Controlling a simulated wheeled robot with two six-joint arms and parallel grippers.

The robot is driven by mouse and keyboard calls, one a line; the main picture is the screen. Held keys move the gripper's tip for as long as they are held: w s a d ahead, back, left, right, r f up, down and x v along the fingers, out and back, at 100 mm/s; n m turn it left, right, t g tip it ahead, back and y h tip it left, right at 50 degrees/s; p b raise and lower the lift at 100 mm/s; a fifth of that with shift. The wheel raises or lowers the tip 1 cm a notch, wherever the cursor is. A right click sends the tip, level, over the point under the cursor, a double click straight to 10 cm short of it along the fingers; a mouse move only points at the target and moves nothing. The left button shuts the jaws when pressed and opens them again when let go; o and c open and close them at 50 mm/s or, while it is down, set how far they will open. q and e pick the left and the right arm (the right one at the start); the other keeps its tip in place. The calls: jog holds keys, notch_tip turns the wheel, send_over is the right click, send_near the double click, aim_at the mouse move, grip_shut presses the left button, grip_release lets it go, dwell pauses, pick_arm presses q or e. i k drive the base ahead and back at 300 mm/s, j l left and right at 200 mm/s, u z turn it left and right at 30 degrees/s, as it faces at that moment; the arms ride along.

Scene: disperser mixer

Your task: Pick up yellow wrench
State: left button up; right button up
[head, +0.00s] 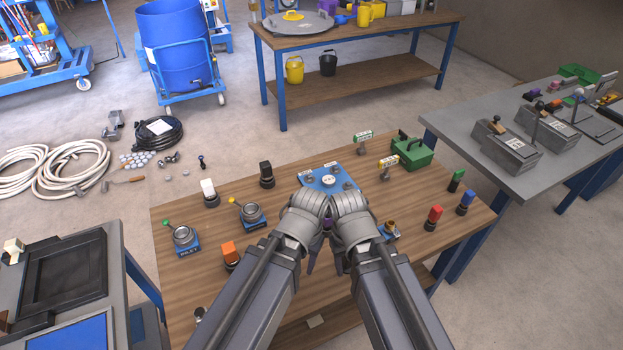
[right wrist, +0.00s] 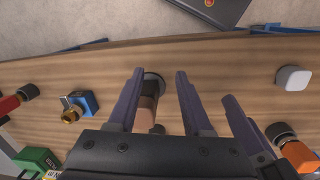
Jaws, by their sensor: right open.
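I cannot make out a yellow wrench for certain in either view. My right gripper (head: 338,262) is low over the middle of the wooden table, and its dark purple fingers also show in the right wrist view (right wrist: 160,95). They are open, with a brown and black upright piece (right wrist: 148,108) showing between them; I cannot tell whether they touch it. My left gripper (head: 312,258) is close beside the right one, mostly hidden by its own arm. A further purple finger (right wrist: 243,130) at the right of the wrist view seems to be the left gripper's.
The wooden table (head: 180,300) carries a blue plate (head: 325,178), a green toolbox (head: 413,151), a yellow-handled valve (head: 250,214), an orange-topped piece (head: 230,253) and a brass-topped blue fitting (head: 390,229). A grey bench (head: 455,130) stands at the right. My arms hide the table's front middle.

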aim_at(387, 162)
jog(key=k+j+u, duration=0.2)
jog(key=k, duration=0.45)
jog(key=l+u, duration=0.1)
jog(key=u, duration=1.25)
jog(key=l, duration=1.2)
jog(key=i+l, duration=0.1)
jog(key=l, duration=1.05)
